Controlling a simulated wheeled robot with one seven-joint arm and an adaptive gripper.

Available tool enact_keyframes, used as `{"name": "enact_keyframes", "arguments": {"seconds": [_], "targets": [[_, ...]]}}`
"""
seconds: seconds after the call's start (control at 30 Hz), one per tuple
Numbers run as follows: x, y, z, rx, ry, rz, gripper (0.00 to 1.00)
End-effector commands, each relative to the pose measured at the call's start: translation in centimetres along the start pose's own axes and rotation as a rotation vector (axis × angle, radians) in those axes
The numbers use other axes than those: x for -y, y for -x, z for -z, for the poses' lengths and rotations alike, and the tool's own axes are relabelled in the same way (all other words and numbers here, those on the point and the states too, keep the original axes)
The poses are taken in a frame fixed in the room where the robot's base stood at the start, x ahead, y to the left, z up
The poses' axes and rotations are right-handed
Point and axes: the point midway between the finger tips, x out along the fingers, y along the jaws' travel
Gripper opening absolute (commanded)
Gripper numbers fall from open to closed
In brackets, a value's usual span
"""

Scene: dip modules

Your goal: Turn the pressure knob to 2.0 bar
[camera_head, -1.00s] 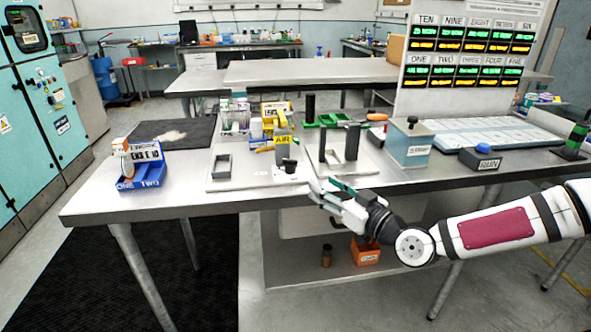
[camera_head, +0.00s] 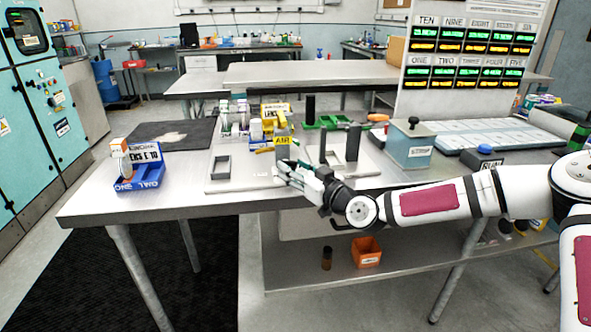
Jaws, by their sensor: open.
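The air unit, with its yellow AIR label (camera_head: 283,141), stands on a pale base plate (camera_head: 225,185) on the table. My gripper (camera_head: 284,173) is open at the front of this unit, just below the label, reaching in from the right. The small black pressure knob at the unit's foot is hidden behind my fingers. I cannot tell whether the fingers touch it or stand around it. No pressure reading can be made out.
A blue bin (camera_head: 140,175) stands at the table's left end. A grey box labelled STRIP (camera_head: 405,148) and a dark box with a blue button (camera_head: 482,156) stand right of my gripper. An orange bin (camera_head: 366,252) sits on the lower shelf.

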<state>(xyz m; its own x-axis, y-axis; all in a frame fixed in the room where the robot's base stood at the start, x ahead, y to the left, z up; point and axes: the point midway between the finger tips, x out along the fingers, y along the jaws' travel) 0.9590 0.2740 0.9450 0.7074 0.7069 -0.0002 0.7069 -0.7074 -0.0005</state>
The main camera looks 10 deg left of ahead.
Motion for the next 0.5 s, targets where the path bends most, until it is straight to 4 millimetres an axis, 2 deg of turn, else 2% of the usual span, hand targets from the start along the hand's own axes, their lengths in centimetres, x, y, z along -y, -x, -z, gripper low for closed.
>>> {"name": "enact_keyframes", "arguments": {"seconds": [0.1,0.3,0.5], "targets": [[0.0,0.02,0.01,0.0,0.0,0.0,0.42],[0.0,0.03,0.01,0.0,0.0,0.0,0.0],[0.04,0.04,0.04,0.0,0.001,-0.004,0.0]]}}
